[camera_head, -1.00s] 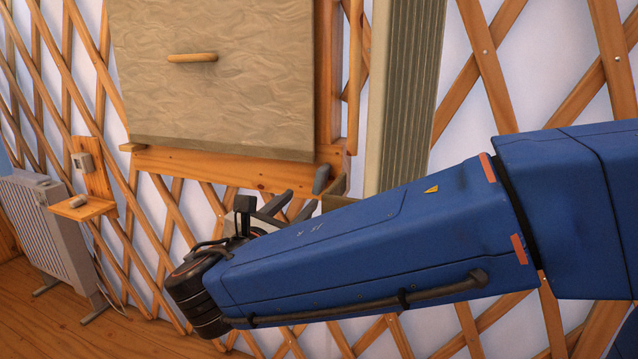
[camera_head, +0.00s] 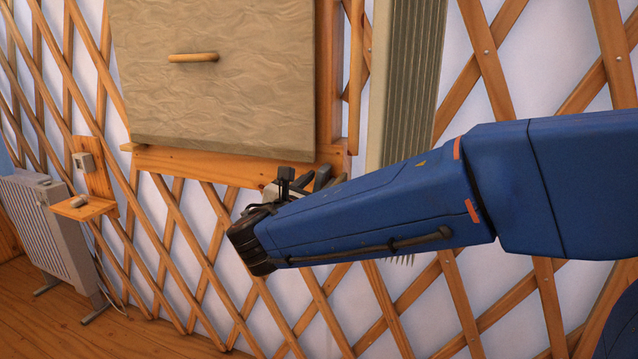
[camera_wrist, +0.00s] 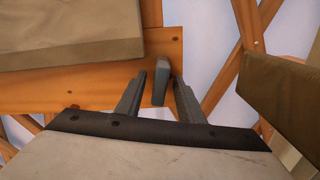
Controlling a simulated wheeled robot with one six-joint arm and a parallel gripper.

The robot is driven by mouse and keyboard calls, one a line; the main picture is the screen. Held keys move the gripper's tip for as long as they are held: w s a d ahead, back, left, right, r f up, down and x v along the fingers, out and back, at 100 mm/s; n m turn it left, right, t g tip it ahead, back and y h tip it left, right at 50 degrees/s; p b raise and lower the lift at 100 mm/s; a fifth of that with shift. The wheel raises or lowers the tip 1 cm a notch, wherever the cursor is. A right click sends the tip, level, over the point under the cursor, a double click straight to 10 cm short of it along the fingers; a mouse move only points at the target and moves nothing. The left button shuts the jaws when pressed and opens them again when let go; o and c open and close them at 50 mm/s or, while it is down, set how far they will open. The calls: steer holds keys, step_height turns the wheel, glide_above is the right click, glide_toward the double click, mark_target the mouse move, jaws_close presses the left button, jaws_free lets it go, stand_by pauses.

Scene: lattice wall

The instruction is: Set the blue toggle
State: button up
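A small slate-grey upright lever (camera_wrist: 160,82) stands at the right end of the orange wooden rail in the wrist view. It may be the toggle; it looks grey rather than clearly blue, and no other toggle shows. My gripper (camera_wrist: 160,76) is open, with one grey finger on each side of the lever and a gap on both sides. In the head view my gripper (camera_head: 305,186) is at the rail's right end, partly hidden by my wrist, and the lever is hard to tell from the fingers there.
A tan panel (camera_head: 215,95) with a wooden handle (camera_head: 193,57) sits above the rail (camera_head: 215,167). A ribbed strip (camera_head: 412,80) stands to the right. An olive-brown block (camera_wrist: 285,95) is close right of my gripper. A white radiator (camera_head: 60,240) and small shelf (camera_head: 83,208) stand left.

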steer(key=shift+w, duration=0.1)
steer(key=shift+c, duration=0.6)
jaws_close()
steer(key=m, duration=0.3)
steer(key=shift+w+a+r+m, duration=0.1)
steer(key=shift+w+a+m, duration=0.05)
steer(key=shift+a+m, duration=0.15)
steer(key=shift+a+r+m, duration=0.15)
steer(key=shift+m, duration=0.85)
steer(key=shift+a+r+m, duration=0.1)
steer(key=shift+m, duration=0.9)
steer(key=shift+o, duration=0.6)
jaws_free()
